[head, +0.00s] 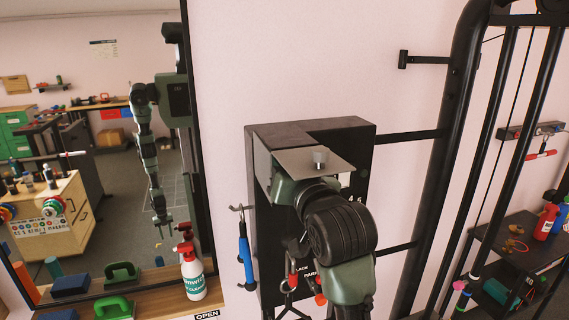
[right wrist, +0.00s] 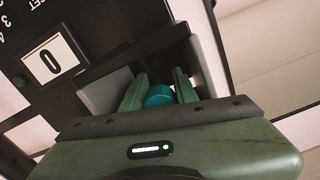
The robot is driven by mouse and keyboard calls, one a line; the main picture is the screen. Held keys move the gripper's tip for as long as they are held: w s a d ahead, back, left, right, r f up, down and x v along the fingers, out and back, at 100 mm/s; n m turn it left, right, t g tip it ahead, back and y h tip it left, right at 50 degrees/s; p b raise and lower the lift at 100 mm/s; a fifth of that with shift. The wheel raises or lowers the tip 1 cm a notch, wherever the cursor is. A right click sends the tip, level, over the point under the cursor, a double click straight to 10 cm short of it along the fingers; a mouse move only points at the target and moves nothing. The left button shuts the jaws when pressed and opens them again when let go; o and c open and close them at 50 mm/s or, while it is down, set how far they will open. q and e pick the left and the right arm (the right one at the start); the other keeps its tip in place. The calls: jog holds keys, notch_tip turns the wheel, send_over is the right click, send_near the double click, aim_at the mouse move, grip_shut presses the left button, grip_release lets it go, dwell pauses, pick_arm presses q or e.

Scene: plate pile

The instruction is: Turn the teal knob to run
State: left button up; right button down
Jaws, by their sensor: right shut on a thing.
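The teal knob (right wrist: 158,95) is in the right wrist view, between the two green fingers of my right gripper (right wrist: 159,88). The fingers are shut on its sides. The knob's pointer and the run mark cannot be made out. In the head view the dark box (head: 257,215) hangs on the wall, and my right arm reaches up in front of it. My arm hides the knob, the fingertips and much of the box's front there. My left gripper is not directly in view.
A grey plate (head: 335,166) juts out over my right wrist. Below, red-handled tools and a blue-handled tool (head: 244,255) hang close by. A black rack frame (head: 436,170) stands to the right. At left are a mirror (head: 110,40), a spray bottle (head: 191,275) and a shelf.

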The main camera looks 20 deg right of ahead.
jog(key=n, duration=0.4)
jog(key=shift+d+n, duration=0.1)
jog(key=shift+n, duration=2)
jog(key=c, duration=1.4)
grip_release()
jog(key=shift+o, duration=0.2)
jog(key=s+b, duration=0.3)
jog(key=s, duration=0.4)
jog(key=shift+s, duration=0.4)
jog(key=shift+d, duration=0.1)
